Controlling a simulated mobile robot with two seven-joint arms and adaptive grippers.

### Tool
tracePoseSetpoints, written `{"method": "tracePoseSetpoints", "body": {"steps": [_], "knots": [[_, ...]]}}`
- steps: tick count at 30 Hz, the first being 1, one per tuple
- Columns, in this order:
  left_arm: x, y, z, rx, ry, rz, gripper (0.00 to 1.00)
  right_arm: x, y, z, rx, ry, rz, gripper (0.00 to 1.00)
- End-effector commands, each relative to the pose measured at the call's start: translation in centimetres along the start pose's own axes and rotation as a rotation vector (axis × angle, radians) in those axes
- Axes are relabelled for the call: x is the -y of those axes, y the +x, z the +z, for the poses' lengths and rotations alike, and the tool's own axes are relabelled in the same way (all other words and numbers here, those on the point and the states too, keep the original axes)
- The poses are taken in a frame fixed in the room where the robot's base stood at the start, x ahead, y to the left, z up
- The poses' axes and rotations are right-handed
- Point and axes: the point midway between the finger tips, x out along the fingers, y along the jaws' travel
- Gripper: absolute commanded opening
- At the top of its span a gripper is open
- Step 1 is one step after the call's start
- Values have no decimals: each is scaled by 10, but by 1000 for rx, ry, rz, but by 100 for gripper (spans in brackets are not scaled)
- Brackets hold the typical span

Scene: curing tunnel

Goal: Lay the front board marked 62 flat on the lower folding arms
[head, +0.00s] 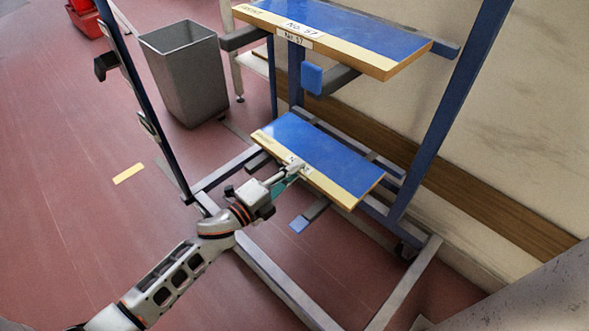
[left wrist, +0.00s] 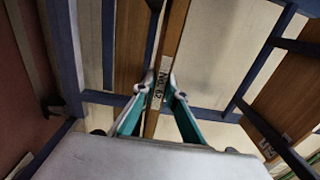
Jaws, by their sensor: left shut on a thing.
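The front board marked 62 (head: 320,152) has a blue top and a pale yellow front strip. It looks roughly level at the lower part of the rack. My left gripper (head: 293,172) is shut on the middle of its front edge. In the left wrist view the fingers (left wrist: 158,92) close on both faces of the board, around the label "No. 62" (left wrist: 160,84). A lower folding arm (head: 312,212) with a blue tip sticks out below the board's right part; another (head: 258,161) shows at its left. Whether the board touches them I cannot tell. My right gripper is out of view.
An upper board marked No. 57 (head: 340,35) lies on the upper arms, above and behind the held board. Blue rack posts (head: 452,105) stand on both sides. A grey bin (head: 187,75) stands behind left.

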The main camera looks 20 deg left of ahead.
Motion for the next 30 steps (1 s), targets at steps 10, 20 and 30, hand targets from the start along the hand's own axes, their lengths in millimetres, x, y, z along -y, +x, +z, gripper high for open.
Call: {"method": "tracePoseSetpoints", "body": {"steps": [10, 20, 30], "knots": [[-4, 1, 0, -1, 0, -4, 0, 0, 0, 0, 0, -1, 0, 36], [-7, 1, 0, 0, 0, -3, 32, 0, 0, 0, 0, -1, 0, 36], [-11, -4, 0, 1, 1, 3, 32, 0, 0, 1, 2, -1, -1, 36]]}}
